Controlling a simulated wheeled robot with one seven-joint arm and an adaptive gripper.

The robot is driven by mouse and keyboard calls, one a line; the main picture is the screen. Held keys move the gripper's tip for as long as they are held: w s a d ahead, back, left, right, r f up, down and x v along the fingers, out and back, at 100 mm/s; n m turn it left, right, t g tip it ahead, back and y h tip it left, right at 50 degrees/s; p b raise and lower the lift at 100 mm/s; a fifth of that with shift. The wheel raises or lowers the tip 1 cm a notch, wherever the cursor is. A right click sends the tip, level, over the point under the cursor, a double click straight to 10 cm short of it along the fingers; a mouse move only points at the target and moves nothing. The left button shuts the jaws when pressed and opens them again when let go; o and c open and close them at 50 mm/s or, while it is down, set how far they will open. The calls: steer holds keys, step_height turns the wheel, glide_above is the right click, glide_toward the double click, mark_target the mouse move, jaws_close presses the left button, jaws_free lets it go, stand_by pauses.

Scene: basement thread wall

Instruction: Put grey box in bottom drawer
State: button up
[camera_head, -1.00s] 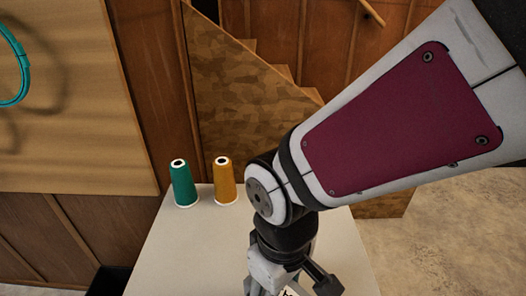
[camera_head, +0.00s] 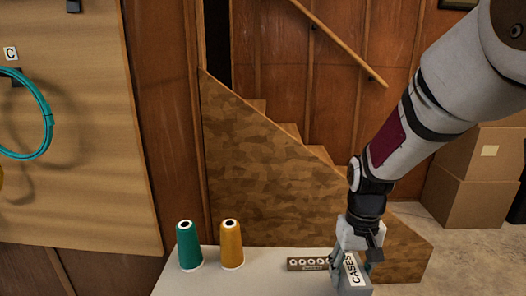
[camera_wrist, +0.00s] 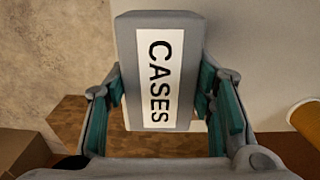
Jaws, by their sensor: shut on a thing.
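The grey box (camera_head: 352,284) has a white label reading CASES. My gripper (camera_head: 357,262) is shut on it, at the right edge of the pale tabletop in the head view. In the wrist view the grey box (camera_wrist: 185,20) stands between the two teal-padded fingers of my gripper (camera_wrist: 163,105), with its label facing the camera. The box's lower end is hard to see, so I cannot tell whether it touches the tabletop. No drawer shows in either view.
A green thread cone (camera_head: 189,247) and an orange one (camera_head: 231,245) stand on the pale tabletop (camera_head: 262,270). A small brown block (camera_head: 308,264) with several round white marks lies left of the grey box. Cardboard boxes (camera_head: 470,190) stand on the floor at right.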

mark_target(353, 271)
steer(key=shift+s+r+p, duration=0.15)
steer(key=shift+r+p, duration=0.7)
steer(key=shift+p, duration=0.9)
steer(key=shift+s+r+p, duration=0.15)
steer(key=shift+r+p, duration=0.65)
steer(key=shift+p, duration=0.9)
steer(key=s+r+p, duration=0.1)
steer(key=p, duration=0.3)
steer(key=shift+r, duration=0.2)
steer(key=s+p, duration=0.1)
steer(key=p, duration=0.3)
steer(key=shift+a+r, duration=0.1)
steer(key=shift+r, duration=0.3)
